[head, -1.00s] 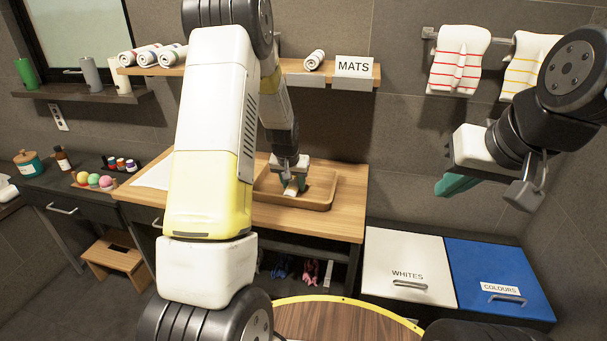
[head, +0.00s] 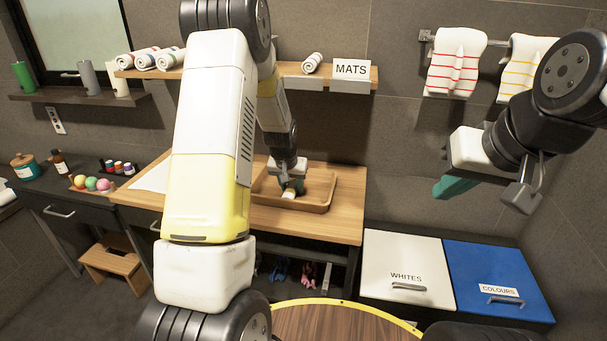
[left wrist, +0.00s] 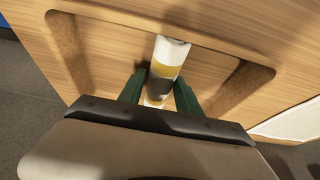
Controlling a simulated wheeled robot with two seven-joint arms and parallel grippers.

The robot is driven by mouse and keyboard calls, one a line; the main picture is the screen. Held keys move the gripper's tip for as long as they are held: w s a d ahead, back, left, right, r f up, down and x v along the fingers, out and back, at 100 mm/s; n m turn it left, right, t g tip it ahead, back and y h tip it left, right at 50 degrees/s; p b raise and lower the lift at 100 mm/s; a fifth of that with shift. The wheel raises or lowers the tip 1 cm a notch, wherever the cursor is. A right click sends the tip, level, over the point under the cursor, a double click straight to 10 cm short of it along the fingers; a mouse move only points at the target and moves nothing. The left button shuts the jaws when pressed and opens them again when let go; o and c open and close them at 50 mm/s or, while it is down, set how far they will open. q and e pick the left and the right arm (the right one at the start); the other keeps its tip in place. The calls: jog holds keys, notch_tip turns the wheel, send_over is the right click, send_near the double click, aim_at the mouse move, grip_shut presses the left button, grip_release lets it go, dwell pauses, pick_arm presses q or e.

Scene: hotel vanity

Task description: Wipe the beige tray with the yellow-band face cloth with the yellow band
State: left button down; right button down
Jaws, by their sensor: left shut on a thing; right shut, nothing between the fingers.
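The beige tray (head: 322,207) is a shallow, wood-toned tray on the wooden counter; its raised rim also shows in the left wrist view (left wrist: 245,85). My left gripper (head: 290,188) is down inside the tray. In the left wrist view its green fingers (left wrist: 158,95) are shut on the face cloth (left wrist: 172,52), a white roll with a yellow band. The cloth also shows as a small pale end in the head view (head: 288,195). I cannot tell whether it touches the tray floor. My right gripper (head: 455,187) is shut and empty, in the air at the right.
Hanging towels with red (head: 455,65) and yellow stripes (head: 525,65) are behind my right arm. A shelf with rolled mats and a MATS sign (head: 351,71) is above the counter. WHITES (head: 395,262) and COLOURS (head: 495,275) bins stand at the lower right. A white mat (head: 152,178) lies left of the tray.

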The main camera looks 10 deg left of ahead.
aim_at(294, 180)
pick_arm(q)
jog(key=shift+s, duration=0.3)
jog(key=shift+w, duration=1.85)
jog(key=shift+s, duration=0.15)
jog(key=shift+s, duration=1.65)
jog(key=shift+r, duration=0.1)
jog(key=shift+r, duration=3)
jog(key=shift+r, duration=1.5)
